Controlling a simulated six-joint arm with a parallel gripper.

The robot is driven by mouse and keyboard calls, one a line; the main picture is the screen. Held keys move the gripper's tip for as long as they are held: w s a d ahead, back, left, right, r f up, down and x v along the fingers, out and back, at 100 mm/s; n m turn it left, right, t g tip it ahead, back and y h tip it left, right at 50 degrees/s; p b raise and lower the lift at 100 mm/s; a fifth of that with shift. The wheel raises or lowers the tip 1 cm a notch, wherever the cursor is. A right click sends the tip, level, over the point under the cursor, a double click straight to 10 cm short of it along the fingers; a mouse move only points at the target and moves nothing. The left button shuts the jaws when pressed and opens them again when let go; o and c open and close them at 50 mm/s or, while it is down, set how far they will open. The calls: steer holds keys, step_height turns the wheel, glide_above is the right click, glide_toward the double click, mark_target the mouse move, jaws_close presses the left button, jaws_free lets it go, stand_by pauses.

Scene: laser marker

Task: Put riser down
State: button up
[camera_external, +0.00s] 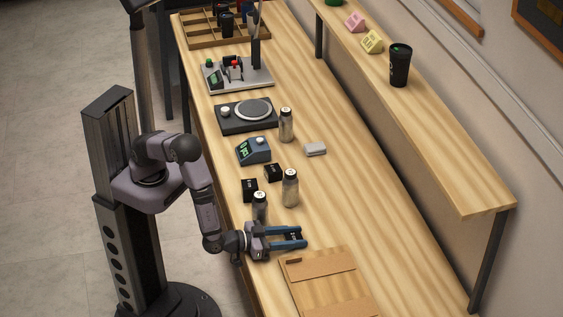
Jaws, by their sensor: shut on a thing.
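My gripper (300,237) is low over the front part of the bench, with its blue fingers pointing right. It is shut on a small black block with a white mark (292,236), which I take to be the riser. The fingers partly hide it, and I cannot tell whether it touches the bench top. Two similar black blocks stand on the bench: one (249,189) is behind a bottle, and the other (273,173) is a little farther back.
A bottle (260,205) stands close behind my gripper, with another bottle (291,188) beyond. A cardboard-coloured board (322,264) lies just in front. A blue device (253,151), a white block (315,149) and a round-plate device (233,122) are farther back. The bench right of the fingers is clear.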

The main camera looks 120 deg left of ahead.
mark_target(286, 238)
steer(key=shift+f, duration=0.2)
steer(key=o, duration=1.1)
steer(key=shift+o, duration=0.2)
steer(key=b+v, duration=0.1)
steer(key=v, duration=0.5)
steer(key=shift+s+b, duration=0.1)
steer(key=shift+b, duration=0.2)
steer(key=shift+o, duration=0.5)
steer(key=shift+s+d, duration=0.35)
steer(key=shift+s, duration=0.1)
